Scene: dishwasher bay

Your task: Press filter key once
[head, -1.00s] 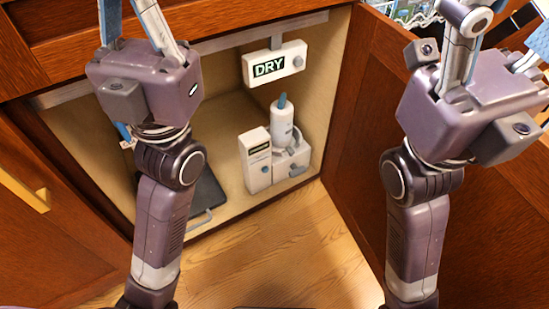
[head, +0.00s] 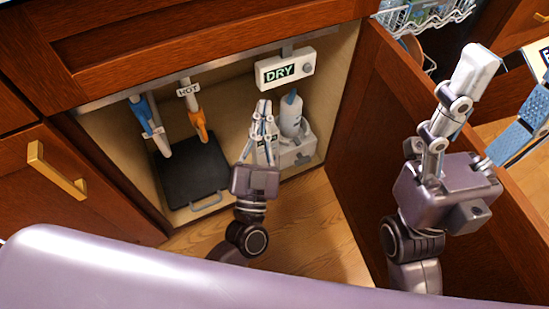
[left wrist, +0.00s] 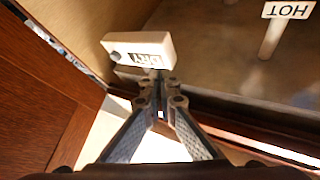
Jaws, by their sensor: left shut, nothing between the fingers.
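My left gripper (head: 265,106) is shut and empty, with its fingers pointing up in the cabinet opening, just below the white DRY box in the picture. In the left wrist view its closed fingertips (left wrist: 158,78) appear just below the DRY box (left wrist: 138,48); I cannot tell whether they touch. A white unit with a bottle (head: 291,116) stands on the cabinet floor, partly hidden behind the left gripper. No key marked filter is readable. My right gripper (head: 518,72) is open and empty at the right, fingers spread wide.
The DRY box (head: 285,69) hangs under the cabinet's top edge. An open wooden door (head: 368,150) bounds the right side. A dish rack (head: 425,15) is behind it.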

